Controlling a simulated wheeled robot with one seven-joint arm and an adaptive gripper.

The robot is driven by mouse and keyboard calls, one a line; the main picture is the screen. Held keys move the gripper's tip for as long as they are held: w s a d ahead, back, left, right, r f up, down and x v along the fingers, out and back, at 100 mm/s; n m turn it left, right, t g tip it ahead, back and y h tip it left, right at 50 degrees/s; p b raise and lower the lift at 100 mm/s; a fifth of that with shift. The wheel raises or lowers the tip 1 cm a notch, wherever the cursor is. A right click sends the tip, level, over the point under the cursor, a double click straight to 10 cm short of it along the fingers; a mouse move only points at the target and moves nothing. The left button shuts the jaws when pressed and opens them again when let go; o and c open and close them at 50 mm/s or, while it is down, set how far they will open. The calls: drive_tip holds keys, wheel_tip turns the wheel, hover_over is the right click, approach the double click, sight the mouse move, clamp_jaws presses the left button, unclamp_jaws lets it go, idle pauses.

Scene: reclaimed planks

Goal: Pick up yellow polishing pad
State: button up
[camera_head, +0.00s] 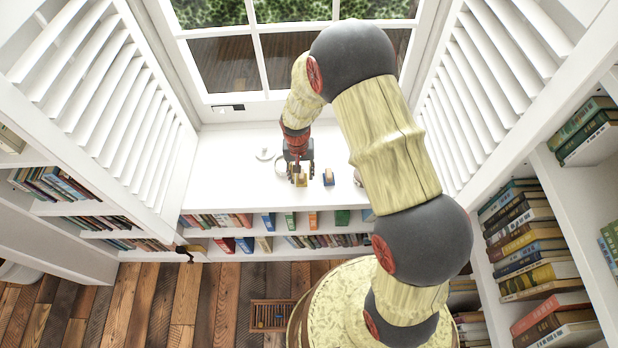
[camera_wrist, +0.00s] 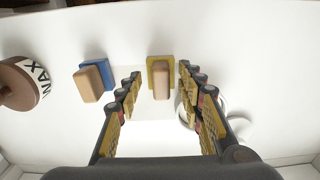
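The yellow polishing pad (camera_wrist: 151,66) has a tan wooden block on it and lies on the white surface. In the wrist view it appears between my fingertips, nearer the right one, with a gap on the left. It also shows small in the head view (camera_head: 300,183), just below my gripper (camera_head: 299,173). In the wrist view my gripper (camera_wrist: 158,84) is open, its yellow-padded fingers spread, and nothing is held. I cannot tell how far the fingertips are above the surface. A similar blue pad (camera_wrist: 95,65) with a wooden block lies to the left in the wrist view.
A brown tin marked WAX (camera_wrist: 18,85) is at the far left of the wrist view. A round white dish (camera_wrist: 218,104) lies behind the right finger. The white sill (camera_head: 225,180) is clear on its left. Slatted shutters (camera_head: 130,110) and bookshelves (camera_head: 215,220) surround it.

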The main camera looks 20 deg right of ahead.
drive_tip(key=shift+c, duration=1.2)
clamp_jaws()
drive_tip(key=shift+r+p, duration=0.3)
drive_tip(key=shift+r, duration=0.25)
wheel_tip(320, 180, up, 2)
drive_tip(key=shift+r+p, duration=0.25)
drive_tip(key=shift+p, duration=0.4)
drive_tip(key=s+d+r+p, duration=0.2)
drive_tip(key=s+r+p, duration=0.2)
drive_tip(key=s+r, duration=0.5)
drive_tip(key=s, duration=0.5)
drive_tip(key=shift+d+r, duration=0.15)
drive_tip(key=shift+d, duration=0.1)
